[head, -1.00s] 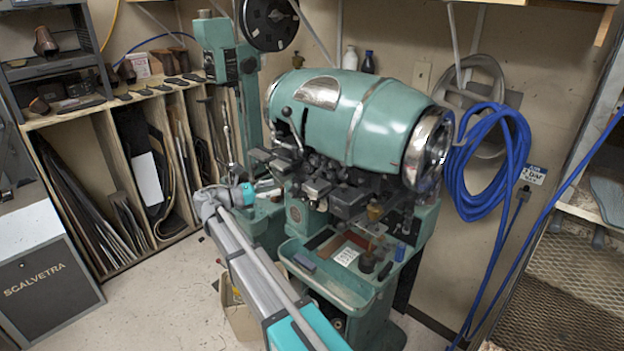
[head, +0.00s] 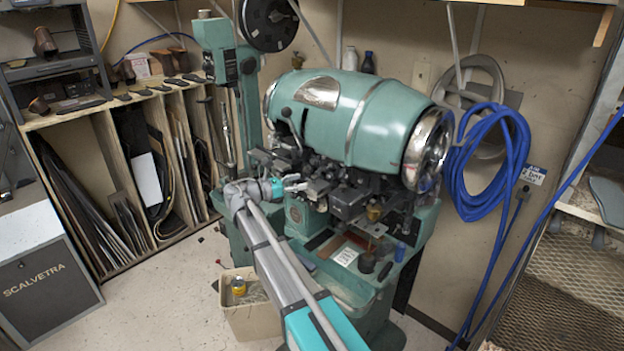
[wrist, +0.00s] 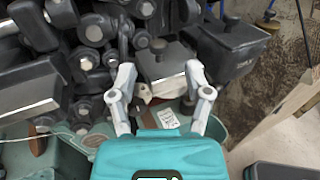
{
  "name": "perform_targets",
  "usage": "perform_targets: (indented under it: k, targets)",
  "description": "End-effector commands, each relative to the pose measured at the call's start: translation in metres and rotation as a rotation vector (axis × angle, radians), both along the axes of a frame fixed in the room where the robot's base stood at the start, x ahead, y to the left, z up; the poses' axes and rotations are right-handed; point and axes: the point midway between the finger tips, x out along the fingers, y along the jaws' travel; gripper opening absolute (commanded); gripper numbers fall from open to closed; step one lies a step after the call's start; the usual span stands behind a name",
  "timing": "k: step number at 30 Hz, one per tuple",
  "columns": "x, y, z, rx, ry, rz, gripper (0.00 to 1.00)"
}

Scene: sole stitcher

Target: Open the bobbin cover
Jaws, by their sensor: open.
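The teal sole stitcher (head: 375,115) stands in the middle of the head view, its dark mechanism under the barrel-shaped housing. My gripper (head: 300,184) is open at the left side of this mechanism. In the wrist view my gripper (wrist: 159,76) has its two grey fingers apart with nothing held. A small metal-faced block (wrist: 166,70) with a dark round knob on top shows between and beyond the fingertips. It may be the bobbin cover, but I cannot tell for sure. Whether the fingers touch it is unclear.
Dark machine parts (wrist: 95,30) crowd the left of the wrist view, and a dark box (wrist: 232,50) lies right of the fingers. A carton (head: 250,318) stands on the floor beside my arm. Blue hose (head: 485,165) hangs on the wall at right.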

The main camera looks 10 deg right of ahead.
Motion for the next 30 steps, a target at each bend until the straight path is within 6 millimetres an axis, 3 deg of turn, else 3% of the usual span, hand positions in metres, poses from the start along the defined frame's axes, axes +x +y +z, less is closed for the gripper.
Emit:
perform_targets:
  k: [10, 25, 30]
  targets:
    - [0.010, -0.043, 0.000, 0.000, 0.000, -0.001, 0.64]
    - [0.013, -0.052, 0.000, 0.000, 0.000, 0.001, 0.64]
    - [0.013, -0.052, 0.000, 0.000, 0.000, 0.001, 0.34]
